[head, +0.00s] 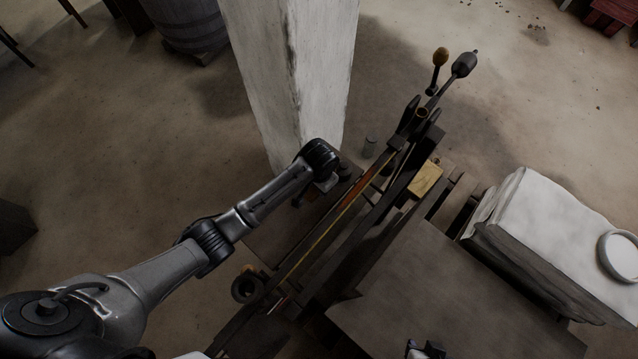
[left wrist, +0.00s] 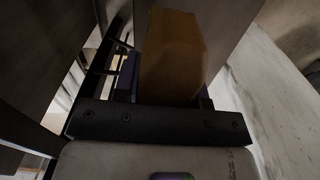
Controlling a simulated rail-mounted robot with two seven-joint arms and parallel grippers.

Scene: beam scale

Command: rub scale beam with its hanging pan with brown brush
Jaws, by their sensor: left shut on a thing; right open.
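The scale beam (head: 338,222) is a long dark bar with a yellow strip, running diagonally from lower left to upper right in the head view. I cannot clearly pick out its hanging pan. My left arm comes in from the left, and its gripper (head: 324,184) is over the left side of the scale, close to the beam. It is shut on the brown brush (left wrist: 173,58), whose orange-brown block fills the space between the fingers in the left wrist view. I cannot tell whether the brush touches the beam. My right gripper (head: 425,350) is open at the bottom edge, over the scale's flat platform (head: 450,290).
A pale square pillar (head: 292,75) stands just behind my left gripper. White sacks (head: 560,225) with a round white dish (head: 622,254) lie right of the platform. A yellowish block (head: 425,179) sits beside the beam. A barrel (head: 187,22) stands at the back left.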

